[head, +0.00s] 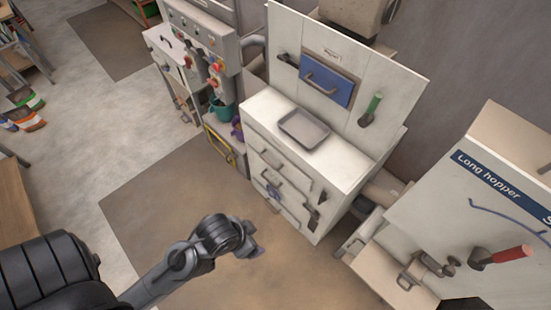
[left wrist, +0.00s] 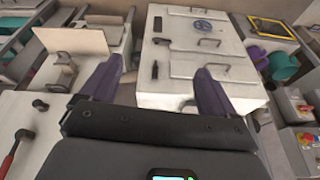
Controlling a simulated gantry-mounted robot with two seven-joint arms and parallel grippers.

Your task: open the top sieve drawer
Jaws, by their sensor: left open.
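The white sieve cabinet (head: 330,165) stands in the middle of the head view, with drawer fronts stacked on its face. The top drawer front (head: 287,168) carries a bar handle (head: 270,158) and looks shut. In the left wrist view the cabinet appears upside down, so the top drawer handle (left wrist: 215,67) is lowest there. My left gripper (head: 260,248) is in front of and apart from the cabinet. In the left wrist view its two fingers (left wrist: 159,69) are spread with nothing held between them. My right gripper is not in view.
A grey tray (head: 304,129) lies on the cabinet top. A blue part (head: 273,190) is on a lower drawer front. A yellow frame (head: 222,145) stands at the left, and the Long hopper unit (head: 455,215) at the right. The floor before the cabinet is clear.

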